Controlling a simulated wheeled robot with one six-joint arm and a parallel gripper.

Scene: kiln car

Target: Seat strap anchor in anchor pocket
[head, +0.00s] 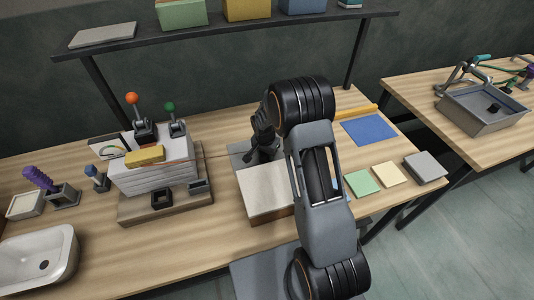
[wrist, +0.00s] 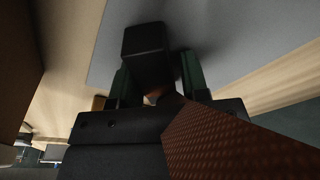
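My gripper (head: 262,150) points down over a grey plate (head: 240,150) at the back middle of the bench, beside a pale block. In the wrist view a black block, which looks like the strap anchor (wrist: 148,45), sits between the two dark green fingers of my gripper (wrist: 158,82). The fingers look closed on its sides. A reddish-brown textured band (wrist: 230,145) crosses the lower right of the wrist view; I cannot tell if it joins the block. A small black square socket, likely the anchor pocket (head: 161,198), is on the wooden base in front of the white stack.
The white stack (head: 150,178) carries a yellow block (head: 145,156), with orange and green knobbed levers behind. A pale block (head: 265,192) stands right of the base. A white basin (head: 38,258) is at front left. A shelf (head: 230,32) overhangs the back.

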